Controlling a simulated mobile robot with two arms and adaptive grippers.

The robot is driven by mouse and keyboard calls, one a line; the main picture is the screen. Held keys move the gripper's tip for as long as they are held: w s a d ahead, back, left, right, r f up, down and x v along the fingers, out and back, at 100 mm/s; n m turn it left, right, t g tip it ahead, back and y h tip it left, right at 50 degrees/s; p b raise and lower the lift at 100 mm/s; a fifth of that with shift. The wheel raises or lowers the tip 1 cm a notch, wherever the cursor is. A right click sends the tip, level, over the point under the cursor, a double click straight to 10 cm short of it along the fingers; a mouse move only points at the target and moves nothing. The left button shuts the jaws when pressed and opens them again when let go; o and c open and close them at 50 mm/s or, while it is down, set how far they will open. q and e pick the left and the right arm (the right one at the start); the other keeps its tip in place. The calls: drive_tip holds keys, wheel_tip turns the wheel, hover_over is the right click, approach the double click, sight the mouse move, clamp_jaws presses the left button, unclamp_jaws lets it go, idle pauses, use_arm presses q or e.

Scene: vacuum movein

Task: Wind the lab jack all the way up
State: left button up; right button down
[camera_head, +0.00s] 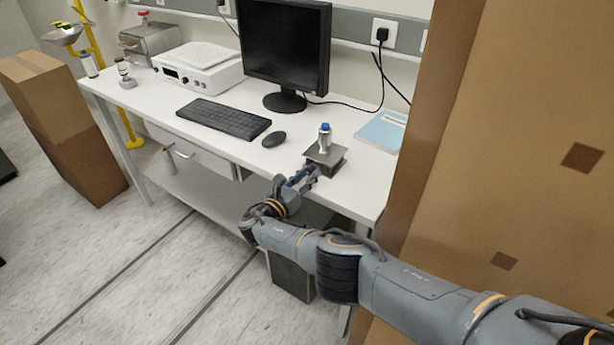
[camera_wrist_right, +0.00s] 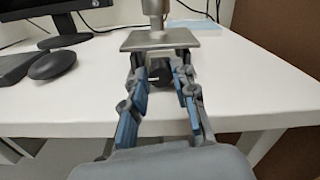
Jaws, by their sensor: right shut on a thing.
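The lab jack (camera_head: 327,158) stands on the white bench near its front edge, with a grey top plate and a dark base. A silver cylinder with a blue cap (camera_head: 325,137) stands upright on the plate. My right gripper (camera_head: 306,176) is at the jack's front side. In the right wrist view the lab jack (camera_wrist_right: 160,39) is straight ahead, and my right gripper (camera_wrist_right: 162,80) has its fingers around the dark round knob (camera_wrist_right: 157,67) below the plate. The fingers partly hide the knob and the jack's lower part. My left gripper is not in view.
A mouse (camera_head: 274,139), a keyboard (camera_head: 223,118) and a monitor (camera_head: 285,45) are left of and behind the jack on the bench (camera_head: 300,205). A blue folder (camera_head: 383,131) lies to the right. A tall brown cardboard box (camera_head: 520,130) stands close on the right of my arm.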

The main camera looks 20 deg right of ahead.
drive_tip(key=m, duration=0.3)
drive_tip(key=shift+f, duration=0.15)
drive_tip(key=m+b, duration=0.1)
drive_tip(key=m, duration=0.1)
drive_tip(key=shift+s+m, duration=0.1)
drive_tip(key=shift+m, duration=0.2)
drive_tip(key=c, duration=1.1)
unclamp_jaws()
drive_tip(key=shift+o, duration=0.2)
drive_tip(key=v, duration=1.2)
